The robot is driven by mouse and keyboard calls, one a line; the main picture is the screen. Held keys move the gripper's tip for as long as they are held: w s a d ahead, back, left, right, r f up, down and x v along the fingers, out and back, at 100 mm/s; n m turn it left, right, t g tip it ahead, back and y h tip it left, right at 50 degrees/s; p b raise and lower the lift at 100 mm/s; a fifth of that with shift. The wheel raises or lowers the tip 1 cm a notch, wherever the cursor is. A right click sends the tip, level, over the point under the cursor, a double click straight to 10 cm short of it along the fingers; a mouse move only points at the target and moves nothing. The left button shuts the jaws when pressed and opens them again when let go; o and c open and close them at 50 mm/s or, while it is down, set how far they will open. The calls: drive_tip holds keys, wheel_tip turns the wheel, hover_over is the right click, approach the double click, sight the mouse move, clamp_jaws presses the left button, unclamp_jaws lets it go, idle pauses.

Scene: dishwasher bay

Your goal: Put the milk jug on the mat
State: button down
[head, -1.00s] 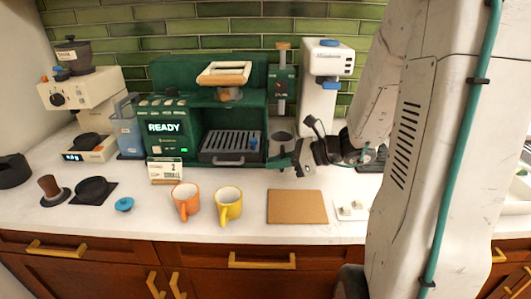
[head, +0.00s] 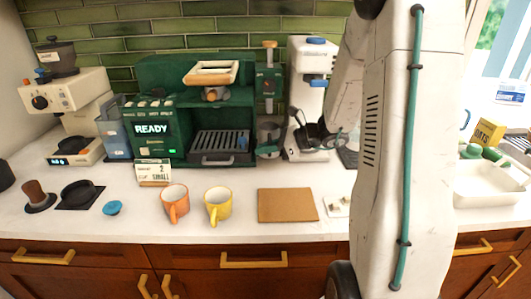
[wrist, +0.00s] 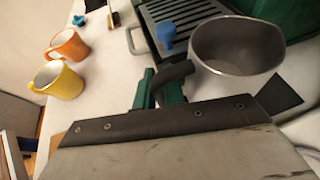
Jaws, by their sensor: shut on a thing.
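The milk jug (wrist: 238,48) is an open grey metal pitcher with a dark handle. In the wrist view it is at the upper right, its empty-looking inside facing me. My gripper (wrist: 160,88) has its green fingers shut on the handle. In the head view the jug (head: 269,138) is upright in front of the green grinder, right of the coffee machine. I cannot tell whether its base touches the counter. The mat (head: 287,205) is a bare brown rectangle at the counter's front, nearer me than the jug.
A yellow mug (head: 217,205) and an orange mug (head: 174,203) stand left of the mat. A small white tray (head: 338,207) lies just right of it. The coffee machine's drip tray (head: 219,146) is beside the jug. The counter between jug and mat looks clear.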

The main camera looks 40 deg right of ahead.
drive_tip(key=shift+w+d, duration=0.6)
drive_tip(key=shift+w, duration=0.3)
drive_tip(key=shift+w+d, duration=0.6)
drive_tip(key=shift+w, duration=0.25)
drive_tip(key=shift+w+d, duration=0.6)
drive_tip(key=shift+w, duration=0.3)
drive_tip(key=shift+f, duration=0.15)
drive_tip(key=shift+d, duration=0.2)
drive_tip(key=shift+f, duration=0.55)
drive_tip(key=c, duration=1.4)
unclamp_jaws()
